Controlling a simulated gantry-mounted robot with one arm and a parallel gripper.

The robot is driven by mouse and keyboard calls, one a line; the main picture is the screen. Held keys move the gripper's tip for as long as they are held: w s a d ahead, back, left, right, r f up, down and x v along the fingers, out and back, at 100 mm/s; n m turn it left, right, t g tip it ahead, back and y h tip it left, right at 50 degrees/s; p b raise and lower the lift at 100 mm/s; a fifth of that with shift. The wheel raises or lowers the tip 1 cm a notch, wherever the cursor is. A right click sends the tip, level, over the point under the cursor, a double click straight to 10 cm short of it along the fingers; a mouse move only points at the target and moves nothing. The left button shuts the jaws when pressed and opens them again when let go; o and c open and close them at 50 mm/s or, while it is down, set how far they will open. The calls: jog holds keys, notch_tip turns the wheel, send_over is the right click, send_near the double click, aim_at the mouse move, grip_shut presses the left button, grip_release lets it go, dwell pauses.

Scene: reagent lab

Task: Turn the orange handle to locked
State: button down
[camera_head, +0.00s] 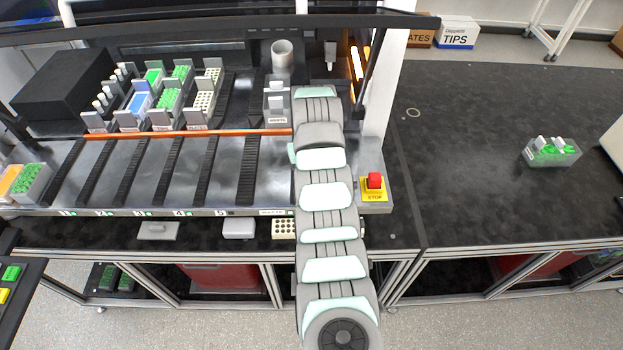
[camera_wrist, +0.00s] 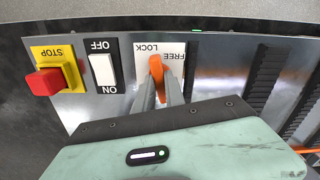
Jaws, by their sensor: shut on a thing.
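The orange handle (camera_wrist: 156,67) shows in the wrist view on a white label plate (camera_wrist: 178,48) marked LOCK and FREE, which reads upside down. The handle's far end lies between the two words, with LOCK to the left and FREE to the right. My gripper (camera_wrist: 158,84) is shut on the handle, one grey finger on each side. The fingers hide part of the handle's sides and its lower part. In the head view my arm covers the area, so I cannot make out the handle or the fingertips there.
A white ON/OFF rocker switch (camera_wrist: 103,70) sits left of the handle. Further left is a red stop button (camera_wrist: 44,82) on a yellow base, also seen in the head view (camera_head: 375,182). Black deck rails (camera_wrist: 262,80) lie to the right. An orange bar (camera_head: 190,133) crosses the deck.

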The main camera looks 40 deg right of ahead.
jog(key=shift+m+b, duration=0.3)
jog(key=shift+m, duration=0.9)
jog(key=c, duration=1.4)
grip_release()
notch_tip(320, 180, up, 11)
jog(key=shift+s, duration=0.1)
